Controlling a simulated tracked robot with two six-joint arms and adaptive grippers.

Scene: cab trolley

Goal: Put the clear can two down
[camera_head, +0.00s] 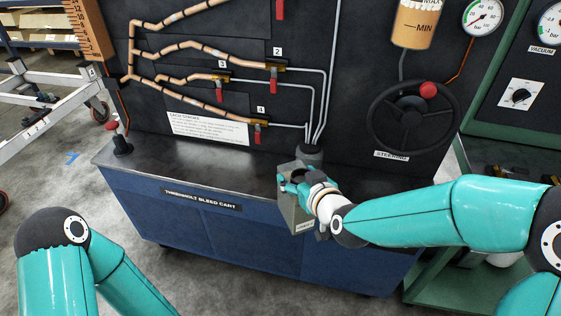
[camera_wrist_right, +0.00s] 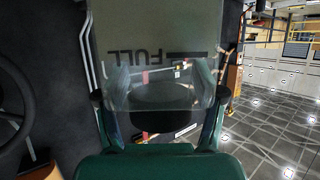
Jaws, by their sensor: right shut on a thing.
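My right gripper (camera_head: 308,184) is shut on a grey-green, partly see-through can (camera_head: 293,214) at the front edge of the bleed cart. The can looks slightly tilted in the head view, and I cannot tell whether its base touches anything. In the right wrist view, the can (camera_wrist_right: 140,28) fills the upper middle between my fingers (camera_wrist_right: 157,98), with an upside-down "FULL" mark on it. My left arm shows at the lower left, but its gripper is out of view.
The cart's dark top (camera_head: 215,165) has bare room left of the can. A dark round pot (camera_head: 310,154) with thin pipes running into it stands behind the can. The black panel carries red-handled valves (camera_head: 257,135) and a steering wheel (camera_head: 411,117).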

